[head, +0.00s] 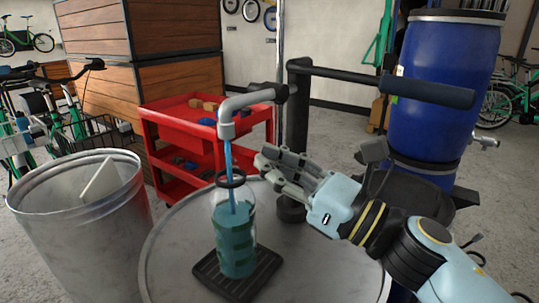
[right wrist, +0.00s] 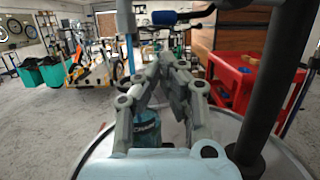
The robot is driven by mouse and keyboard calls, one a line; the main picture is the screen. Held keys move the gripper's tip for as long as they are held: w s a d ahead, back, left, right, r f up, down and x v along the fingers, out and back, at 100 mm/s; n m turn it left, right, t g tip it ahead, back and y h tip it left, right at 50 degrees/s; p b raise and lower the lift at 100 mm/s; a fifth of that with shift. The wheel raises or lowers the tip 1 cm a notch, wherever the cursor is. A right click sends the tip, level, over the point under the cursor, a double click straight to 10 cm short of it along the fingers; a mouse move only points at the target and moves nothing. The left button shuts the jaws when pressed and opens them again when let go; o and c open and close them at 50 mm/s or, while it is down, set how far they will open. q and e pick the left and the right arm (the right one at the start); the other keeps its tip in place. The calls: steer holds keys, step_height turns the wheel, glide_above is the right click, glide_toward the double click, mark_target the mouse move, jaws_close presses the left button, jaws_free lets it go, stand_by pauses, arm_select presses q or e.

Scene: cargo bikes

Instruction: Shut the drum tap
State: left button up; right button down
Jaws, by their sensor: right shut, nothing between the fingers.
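A grey drum tap (head: 243,101) with a downturned spout reaches left from a black upright post (head: 296,140) on a metal drum (head: 180,262). Blue liquid (head: 229,160) runs from the spout into a clear bottle (head: 236,235), which stands on a black drip tray (head: 262,270) and holds a good deal of blue liquid. My right gripper (head: 268,163) is shut and empty, below the tap and right of the bottle neck. In the right wrist view the gripper (right wrist: 162,62) partly hides the bottle (right wrist: 147,128); the stream (right wrist: 130,55) shows behind it. My left gripper is out of view.
A long dark handle (head: 435,90) sticks out right from the post top, above my right arm. An open metal bin (head: 75,215) stands left, a red cart (head: 182,125) behind the drum, a blue barrel (head: 440,85) at the back right.

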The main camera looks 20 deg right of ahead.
steer(key=p+x, duration=0.2)
steer(key=x, duration=0.5)
steer(key=shift+w, duration=0.15)
steer(key=shift+a, duration=0.15)
